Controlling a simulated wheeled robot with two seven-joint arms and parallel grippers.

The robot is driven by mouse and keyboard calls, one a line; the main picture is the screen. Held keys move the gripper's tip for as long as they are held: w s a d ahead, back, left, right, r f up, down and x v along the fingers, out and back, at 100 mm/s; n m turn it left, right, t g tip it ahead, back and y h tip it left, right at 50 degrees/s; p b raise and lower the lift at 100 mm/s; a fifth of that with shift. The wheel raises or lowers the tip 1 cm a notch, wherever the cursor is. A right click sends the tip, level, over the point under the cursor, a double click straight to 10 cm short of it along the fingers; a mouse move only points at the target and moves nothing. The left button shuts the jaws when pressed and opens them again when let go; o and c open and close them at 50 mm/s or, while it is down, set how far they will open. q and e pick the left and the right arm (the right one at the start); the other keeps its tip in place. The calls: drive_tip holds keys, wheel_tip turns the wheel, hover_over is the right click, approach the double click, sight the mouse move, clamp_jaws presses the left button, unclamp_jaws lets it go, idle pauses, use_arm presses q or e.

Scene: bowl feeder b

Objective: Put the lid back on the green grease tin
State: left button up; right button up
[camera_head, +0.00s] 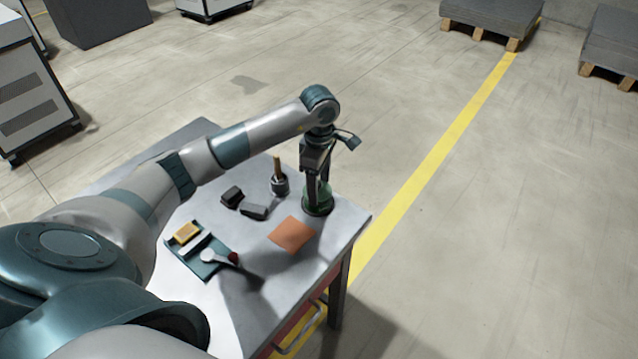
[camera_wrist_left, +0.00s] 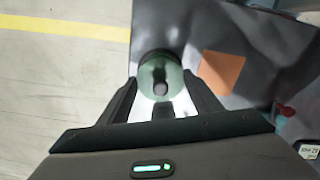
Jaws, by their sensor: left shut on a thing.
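The green grease tin (camera_head: 318,209) stands near the far right corner of the grey table, under my left gripper. My left gripper (camera_head: 318,187) points down and is shut on the lid. In the left wrist view the round green lid (camera_wrist_left: 160,78), with a dark knob in its middle, sits between the two fingertips (camera_wrist_left: 161,79). A dark round edge (camera_wrist_left: 154,53) shows just past the lid, seemingly the tin. The lid is over or very close to the tin; I cannot tell whether they touch. My right gripper is out of view.
An orange cloth (camera_head: 292,234) lies beside the tin. A cup with a brush (camera_head: 280,185) and dark blocks (camera_head: 253,211) stand left of it. A teal tray (camera_head: 207,266) with a yellow item is nearer. The table edge (camera_head: 358,232) is close on the right.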

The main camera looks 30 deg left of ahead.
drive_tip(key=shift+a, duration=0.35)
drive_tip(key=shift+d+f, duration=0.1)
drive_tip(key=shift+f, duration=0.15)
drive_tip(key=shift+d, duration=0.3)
use_arm(q)
drive_tip(key=shift+b, duration=0.5)
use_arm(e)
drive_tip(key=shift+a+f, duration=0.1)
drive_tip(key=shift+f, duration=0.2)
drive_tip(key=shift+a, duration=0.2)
use_arm(q)
drive_tip(key=shift+f+b, duration=0.15)
drive_tip(key=shift+b, duration=0.25)
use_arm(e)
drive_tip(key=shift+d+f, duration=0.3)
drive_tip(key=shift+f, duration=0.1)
use_arm(q)
drive_tip(key=shift+b, duration=0.3)
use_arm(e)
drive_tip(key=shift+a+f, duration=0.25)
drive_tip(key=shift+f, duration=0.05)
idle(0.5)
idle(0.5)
use_arm(q)
drive_tip(key=o, duration=1.1)
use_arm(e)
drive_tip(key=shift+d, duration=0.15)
